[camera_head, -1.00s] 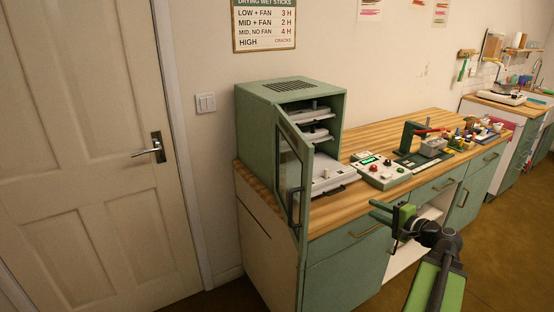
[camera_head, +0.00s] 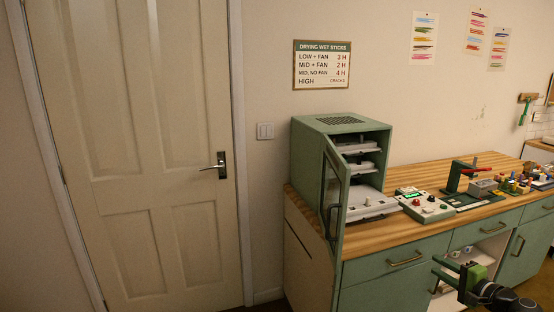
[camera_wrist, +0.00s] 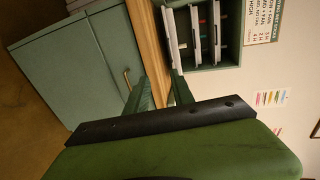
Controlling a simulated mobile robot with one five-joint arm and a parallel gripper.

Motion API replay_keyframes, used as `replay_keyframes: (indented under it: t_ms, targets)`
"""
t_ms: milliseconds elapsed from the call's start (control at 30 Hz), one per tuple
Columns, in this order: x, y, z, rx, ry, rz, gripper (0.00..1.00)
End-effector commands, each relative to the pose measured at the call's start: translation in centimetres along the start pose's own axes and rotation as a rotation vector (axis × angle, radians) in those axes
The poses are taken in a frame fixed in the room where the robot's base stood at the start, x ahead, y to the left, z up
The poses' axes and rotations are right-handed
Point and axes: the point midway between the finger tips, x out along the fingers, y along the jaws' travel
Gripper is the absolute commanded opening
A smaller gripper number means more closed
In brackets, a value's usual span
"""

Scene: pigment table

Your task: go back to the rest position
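My gripper (camera_head: 441,274) shows at the lower right of the head view, in front of the green cabinet fronts below the worktop. Its two fingers are apart, with nothing seen between them. In the wrist view the fingers (camera_wrist: 160,92) also stand apart, with the worktop edge visible between them. That view is turned on its side. The rest of my arm leaves the head picture at the bottom right.
A green drying cabinet (camera_head: 342,123) with its glass door (camera_head: 335,195) swung open stands on the wooden worktop (camera_head: 400,236). A control box (camera_head: 426,207) sits right of it. A closed white room door (camera_head: 140,150) is at left.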

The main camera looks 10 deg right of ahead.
Motion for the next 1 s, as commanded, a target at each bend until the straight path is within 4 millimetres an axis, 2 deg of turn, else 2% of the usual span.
replay_keyframes:
  t_ms: [33,267,467,567,667,767,800,900,1000]
  targets:
    - [0.8,-0.1,0.9,-0.012,-0.023,0.017,0.29]
    - [3.5,0.7,4.3,-0.072,-0.11,0.113,0.29]
    - [7.1,1.7,10.0,-0.167,-0.241,0.241,0.29]
    - [9.1,2.4,14.0,-0.24,-0.333,0.33,0.29]
    - [10.8,3.3,19.1,-0.343,-0.448,0.443,0.29]
    - [12.1,4.4,25.3,-0.486,-0.587,0.584,0.29]
    - [12.3,4.8,27.8,-0.556,-0.647,0.648,0.29]
    - [12.1,5.7,33.5,-0.749,-0.781,0.808,0.29]
    - [11.3,6.0,37.5,-0.928,-0.873,0.943,0.29]
